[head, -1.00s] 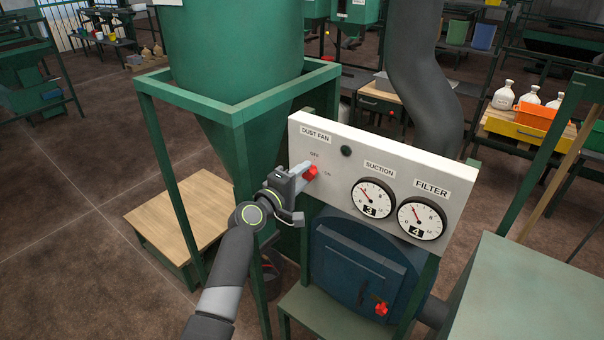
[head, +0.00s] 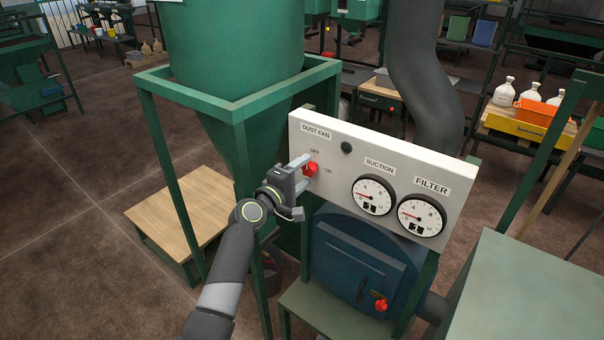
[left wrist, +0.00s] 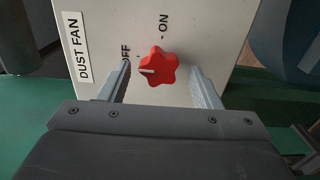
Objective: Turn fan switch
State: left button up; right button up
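The fan switch is a red star-shaped knob (head: 311,169) on the white panel, between the OFF and ON labels under "DUST FAN". In the left wrist view the knob (left wrist: 158,67) shows a white mark pointing to the OFF side. My left gripper (head: 302,174) is at the panel with one finger on each side of the knob. In the left wrist view its fingers (left wrist: 160,84) stand wide apart, with gaps to the knob. My right gripper is not in view.
The white panel (head: 440,211) also carries a suction gauge (head: 374,195) and a filter gauge (head: 421,216), both needles low at the left. A dark round lamp (head: 347,148) sits above. A green frame (head: 240,112) stands close behind my left arm.

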pick_arm(q)
jog(key=b+v, duration=0.3)
jog(key=v, duration=1.4)
jog(key=shift+s+a, duration=0.15)
